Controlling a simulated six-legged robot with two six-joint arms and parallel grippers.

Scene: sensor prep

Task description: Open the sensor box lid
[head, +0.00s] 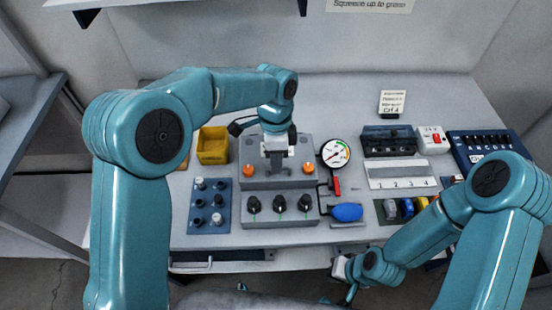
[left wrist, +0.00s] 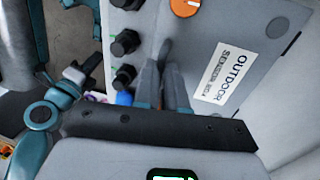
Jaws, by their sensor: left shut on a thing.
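The grey sensor box (head: 235,177) stands in the middle of the bench. Its upper part, the lid, has an orange knob (head: 222,171) on the left and another (head: 307,169) on the right. The left wrist view shows its label (left wrist: 221,72), reading "OUTDOOR", and one orange knob (left wrist: 185,7). My left gripper (head: 275,170) reaches down onto the middle of the lid, its fingers (left wrist: 165,75) shut on a part of it that they mostly hide. The lid looks closed. My right gripper (head: 345,272) is low at the bench's front edge, away from the box; its jaws are unclear.
Black knobs (head: 279,203) line the box's front panel. A blue knob panel (head: 209,206) and yellow bin (head: 213,146) are left. A gauge (head: 336,153), blue bulb (head: 347,212), numbered tray (head: 402,174) and black case (head: 389,141) are right. The bench behind is mostly clear.

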